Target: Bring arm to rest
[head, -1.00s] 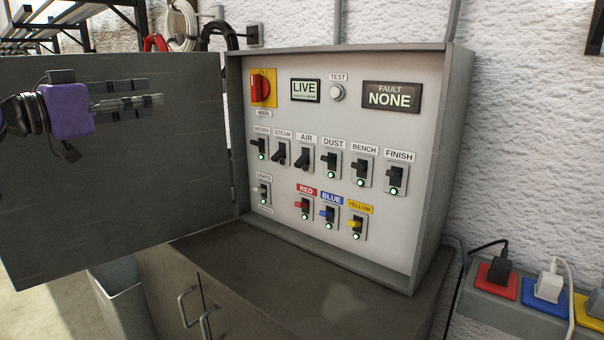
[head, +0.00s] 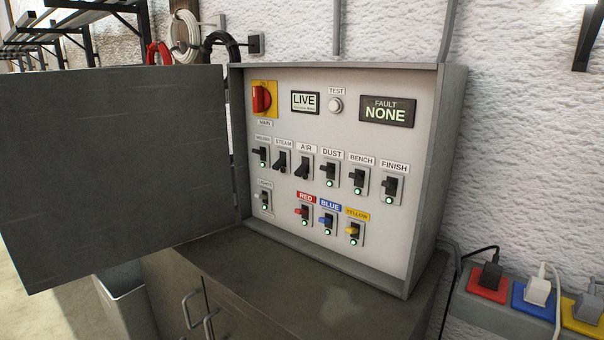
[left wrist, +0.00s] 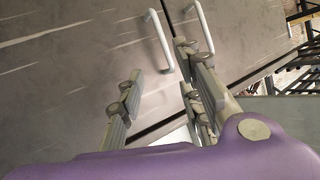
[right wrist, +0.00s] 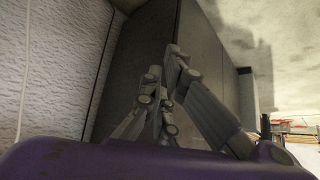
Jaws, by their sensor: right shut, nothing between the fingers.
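Neither gripper shows in the head view. In the left wrist view my left gripper (left wrist: 161,95) has its two fingers apart with nothing between them, in front of the cabinet doors with white-looking handles (left wrist: 162,40). In the right wrist view my right gripper (right wrist: 164,72) has its fingers together and empty, with a dark flat panel (right wrist: 155,35) behind it. The control box (head: 330,135) stands open on the cabinet. Its screens read LIVE (head: 305,102) and FAULT NONE (head: 387,111).
The box's grey door (head: 115,170) is swung open to the left. The cabinet top (head: 300,290) is bare in front of the box. A bin (head: 128,300) stands left of the cabinet. Coloured sockets with plugs (head: 537,292) sit at the right. A rough white wall is behind.

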